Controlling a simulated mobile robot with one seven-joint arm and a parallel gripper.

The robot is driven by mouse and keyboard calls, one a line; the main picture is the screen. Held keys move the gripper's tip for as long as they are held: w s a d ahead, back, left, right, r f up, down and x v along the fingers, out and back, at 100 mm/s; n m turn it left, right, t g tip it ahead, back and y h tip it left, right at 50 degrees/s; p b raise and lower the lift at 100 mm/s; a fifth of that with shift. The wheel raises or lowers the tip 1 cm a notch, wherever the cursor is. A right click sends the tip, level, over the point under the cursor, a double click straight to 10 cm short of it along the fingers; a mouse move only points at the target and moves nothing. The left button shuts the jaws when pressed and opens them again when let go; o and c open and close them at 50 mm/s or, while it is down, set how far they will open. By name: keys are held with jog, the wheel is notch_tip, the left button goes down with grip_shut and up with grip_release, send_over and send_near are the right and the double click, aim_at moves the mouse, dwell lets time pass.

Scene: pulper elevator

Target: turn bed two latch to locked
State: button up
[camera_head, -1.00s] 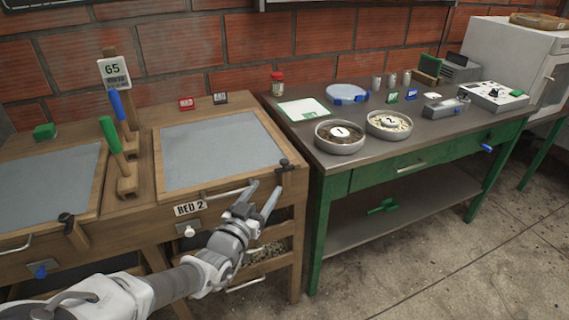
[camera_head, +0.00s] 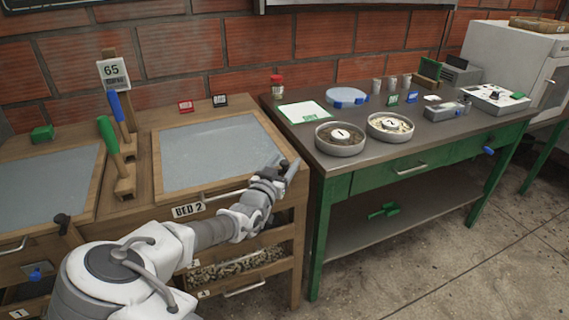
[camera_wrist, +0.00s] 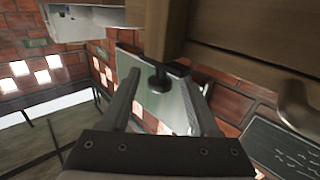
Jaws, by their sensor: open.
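Bed two is a wooden frame (camera_head: 158,172) around a grey panel, with a "BED 2" label (camera_head: 188,209) on its front. Its latch, a small black knob with a short bar (camera_wrist: 160,82), shows in the wrist view at the end of a wooden post. In the head view my gripper hides most of the latch at the bed's front right corner. My gripper (camera_head: 283,166) is open at that corner. In the wrist view its two fingers (camera_wrist: 160,88) lie on either side of the knob, apart from each other. I cannot tell whether either touches it.
A green table (camera_head: 340,184) with two numbered bowls stands close on the right. A green-handled tool (camera_head: 108,135) and a blue-handled one stand left of bed two's panel. Another bed with a black latch (camera_head: 62,220) is farther left. Open floor lies at the front right.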

grip_shut()
jog(key=shift+d+f+n+t+y+b, duration=0.15)
jog(key=shift+n+t+y+b, duration=0.4)
jog(key=shift+y, duration=0.55)
jog(key=shift+n+y+b, duration=1)
jog(key=shift+n+y, duration=0.65)
jog(key=shift+y, duration=0.85)
jog(key=n+g+y+b, duration=0.1)
jog(key=n+y+b, duration=0.1)
jog(key=n+y, duration=0.1)
jog(key=n+g+y+b, duration=0.1)
jog(key=n+y+b, duration=0.1)
jog(key=y, duration=0.3)
jog(key=shift+d+n+y+b, duration=0.1)
jog(key=shift+n+y+b, duration=0.25)
jog(key=shift+n, duration=0.15)
jog(key=n+g+y, duration=0.4)
jog(key=shift+r+y, duration=0.2)
jog(key=shift+y, duration=0.15)
jog(key=shift+n+g+y+p, duration=0.85)
jog(key=shift+n+g+y, duration=0.6)
jog(key=shift+g, duration=0.7)
jog(key=shift+a+f+n+g, duration=0.1)
jog(key=shift+a+n+g, duration=0.1)
jog(key=shift+n+g, duration=0.3)
